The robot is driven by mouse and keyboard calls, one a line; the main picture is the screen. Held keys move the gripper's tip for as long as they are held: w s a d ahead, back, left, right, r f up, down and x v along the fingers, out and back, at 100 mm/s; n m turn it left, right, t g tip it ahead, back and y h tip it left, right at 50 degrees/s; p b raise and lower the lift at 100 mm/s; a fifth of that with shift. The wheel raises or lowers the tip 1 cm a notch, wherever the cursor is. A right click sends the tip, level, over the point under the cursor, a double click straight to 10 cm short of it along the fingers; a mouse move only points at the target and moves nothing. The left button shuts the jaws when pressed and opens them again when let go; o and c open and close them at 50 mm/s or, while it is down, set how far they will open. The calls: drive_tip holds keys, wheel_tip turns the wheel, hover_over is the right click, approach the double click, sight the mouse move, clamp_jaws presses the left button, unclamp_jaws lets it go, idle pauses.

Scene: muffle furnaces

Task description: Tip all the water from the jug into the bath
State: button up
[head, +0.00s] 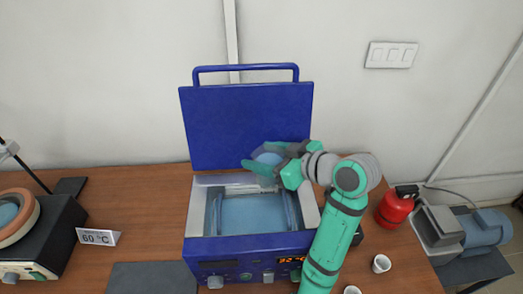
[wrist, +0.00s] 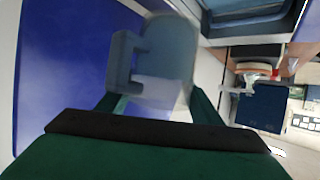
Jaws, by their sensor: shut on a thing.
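The water bath (head: 250,247) is a blue box with its blue lid (head: 245,125) raised behind it. Pale blue water (head: 250,215) shows in its open basin. My gripper (head: 262,161) is above the back part of the basin, in front of the lid, shut on the translucent bluish jug (head: 268,158). In the wrist view the jug (wrist: 165,62) sits between the green fingers, its handle to the left. The jug looks tilted in the wrist view. I cannot tell how much water is in it, and no stream is visible.
A "60 °C" card (head: 98,237) and a black device with a round bowl (head: 35,230) stand to the left. A dark flat plate (head: 150,278) lies at front left. White cups (head: 381,263) stand at right, near a red canister (head: 396,207) and a blue-grey motor pump (head: 480,230).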

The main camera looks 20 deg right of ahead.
drive_tip(key=shift+f, duration=1.75)
drive_tip(key=shift+d+r+n+h, duration=0.1)
drive_tip(key=shift+n+h, duration=0.2)
drive_tip(key=shift+n, duration=0.2)
drive_tip(key=shift+t, duration=0.4)
drive_tip(key=shift+r+n, duration=0.15)
drive_tip(key=shift+n, duration=0.15)
drive_tip(key=shift+h, duration=0.3)
drive_tip(key=shift+d, duration=0.1)
drive_tip(key=shift+n, duration=0.3)
